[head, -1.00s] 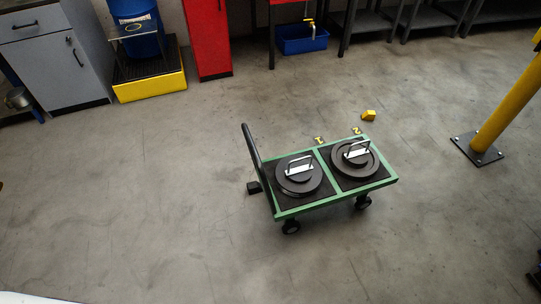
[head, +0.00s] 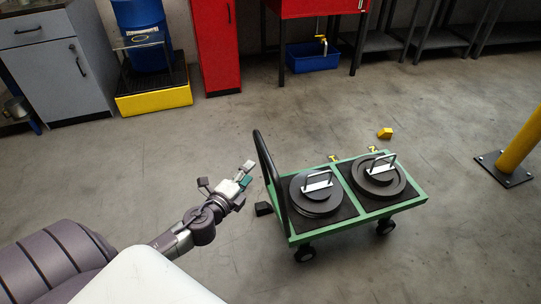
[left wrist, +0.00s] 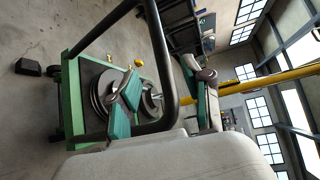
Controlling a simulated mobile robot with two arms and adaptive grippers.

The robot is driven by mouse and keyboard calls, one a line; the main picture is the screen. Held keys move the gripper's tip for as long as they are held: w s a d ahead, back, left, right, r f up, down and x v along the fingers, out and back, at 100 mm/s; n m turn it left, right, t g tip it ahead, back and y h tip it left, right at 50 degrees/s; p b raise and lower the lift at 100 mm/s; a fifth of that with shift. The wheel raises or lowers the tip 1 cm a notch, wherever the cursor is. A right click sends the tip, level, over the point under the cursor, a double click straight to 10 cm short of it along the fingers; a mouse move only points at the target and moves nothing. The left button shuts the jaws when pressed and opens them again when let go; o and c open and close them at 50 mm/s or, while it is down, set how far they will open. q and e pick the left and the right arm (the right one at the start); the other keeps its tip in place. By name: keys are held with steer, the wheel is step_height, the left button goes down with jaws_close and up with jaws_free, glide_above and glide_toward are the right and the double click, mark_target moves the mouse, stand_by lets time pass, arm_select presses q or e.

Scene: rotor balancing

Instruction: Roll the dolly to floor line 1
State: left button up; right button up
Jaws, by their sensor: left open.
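The green dolly (head: 335,233) stands on the floor right of centre in the head view, with its black upright handle (head: 265,165) at its left end. Two dark round weights with metal grips, a left one (head: 316,203) and a right one (head: 385,188), lie on its black mats. My left gripper (head: 247,174) is open and empty, just left of the handle and apart from it. In the left wrist view the handle bar (left wrist: 163,60) crosses between the open fingers. Yellow marks "1" (head: 334,158) and "2" (head: 373,150) show at the dolly's far edge. No floor line is clearly visible. My right gripper is out of view.
A black block (head: 263,209) is on the floor beside the dolly's handle end. A small yellow block (head: 385,133) lies beyond it. A yellow post (head: 522,140) stands at right. Cabinets and a blue bin (head: 313,57) line the back.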

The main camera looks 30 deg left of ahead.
mark_target(263, 155)
arm_select(q)
steer(key=w, duration=0.3)
steer(key=w+f, duration=0.1)
steer(key=w, duration=0.2)
steer(key=w+a, duration=0.1)
steer(key=w, duration=0.2)
steer(key=shift+w+f+b, duration=0.2)
steer(key=shift+w+b, duration=0.15)
steer(key=shift+w, duration=0.05)
steer(key=shift+w+f, duration=0.1)
steer(key=shift+w, duration=0.5)
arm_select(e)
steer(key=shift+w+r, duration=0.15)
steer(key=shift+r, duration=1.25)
arm_select(q)
steer(key=c, duration=0.9)
jaws_close()
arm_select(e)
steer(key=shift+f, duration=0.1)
